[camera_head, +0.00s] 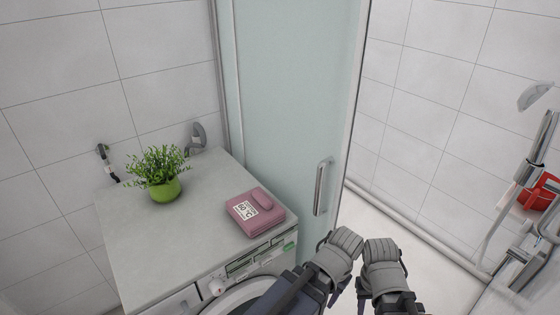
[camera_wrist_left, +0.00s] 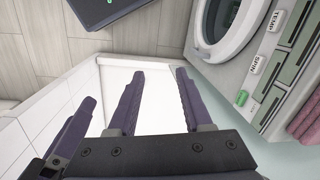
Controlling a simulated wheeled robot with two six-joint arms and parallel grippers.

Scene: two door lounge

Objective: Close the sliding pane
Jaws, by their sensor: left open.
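The sliding pane (camera_head: 280,95) is pale green frosted glass with metal edges, standing behind the washing machine in the head view. Its vertical metal handle (camera_head: 321,187) is near its right edge. Right of the pane there is a gap through to a white-tiled area. My left gripper (camera_head: 341,252) is below and slightly right of the handle, apart from it; its fingers are mostly hidden there. In the left wrist view my left gripper (camera_wrist_left: 158,75) is open and empty, with pale floor beyond the fingers. My right gripper (camera_head: 382,262) is close beside the left; its jaws are not clear.
A washing machine (camera_head: 125,240) stands at the left, close to my left arm. It carries a potted plant (camera_head: 165,190) and a folded pink towel (camera_head: 254,212). Shower fittings (camera_head: 540,150) and a red item (camera_head: 541,190) are at the right. Pale floor (camera_head: 440,270) is clear between.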

